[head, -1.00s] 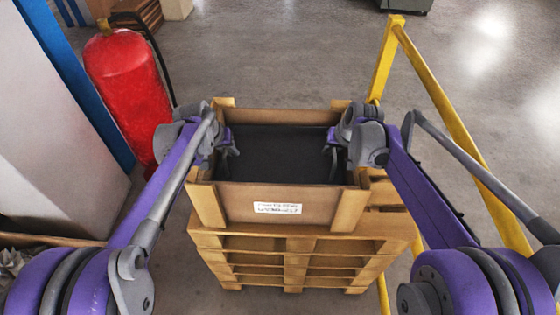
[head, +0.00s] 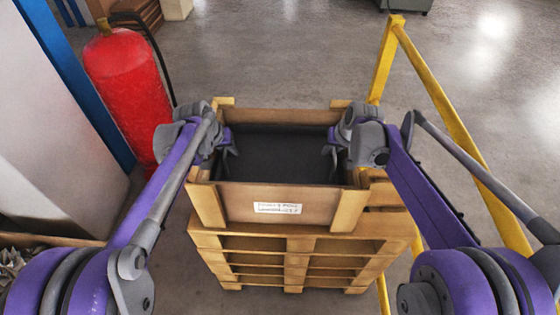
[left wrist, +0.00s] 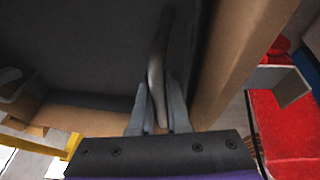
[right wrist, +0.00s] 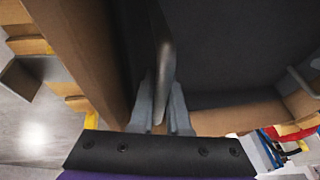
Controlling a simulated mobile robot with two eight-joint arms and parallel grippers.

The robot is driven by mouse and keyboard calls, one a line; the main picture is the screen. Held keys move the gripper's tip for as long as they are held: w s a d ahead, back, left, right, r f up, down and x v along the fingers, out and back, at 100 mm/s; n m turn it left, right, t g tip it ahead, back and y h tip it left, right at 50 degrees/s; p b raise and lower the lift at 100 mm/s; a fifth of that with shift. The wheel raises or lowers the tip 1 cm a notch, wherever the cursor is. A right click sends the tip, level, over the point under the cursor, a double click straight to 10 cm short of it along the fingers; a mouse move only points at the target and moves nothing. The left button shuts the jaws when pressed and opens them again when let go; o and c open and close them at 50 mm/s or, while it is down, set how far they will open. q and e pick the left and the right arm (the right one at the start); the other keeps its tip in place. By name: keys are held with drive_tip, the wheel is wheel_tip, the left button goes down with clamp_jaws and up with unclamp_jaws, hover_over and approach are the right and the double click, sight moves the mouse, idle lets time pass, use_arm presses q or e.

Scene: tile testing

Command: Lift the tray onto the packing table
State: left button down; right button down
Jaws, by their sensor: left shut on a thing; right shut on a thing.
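A dark grey tray (head: 280,160) sits inside an open wooden crate (head: 240,200) on stacked pallets. My left gripper (head: 230,152) is at the tray's left side, shut on a metal handle that shows in the left wrist view (left wrist: 158,60). My right gripper (head: 332,153) is at the right side, shut on the opposite handle, seen in the right wrist view (right wrist: 163,60). The crate's front wall hides the tray's near lower part, so I cannot tell its exact height. No packing table is recognisable.
Wooden pallets (head: 294,246) carry the crate. A red fire extinguisher (head: 128,95) stands close to the left of my left arm. A yellow rail (head: 440,95) runs along the right. Open concrete floor (head: 265,55) lies beyond the crate.

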use_arm(q)
drive_tip(key=shift+r, duration=0.1)
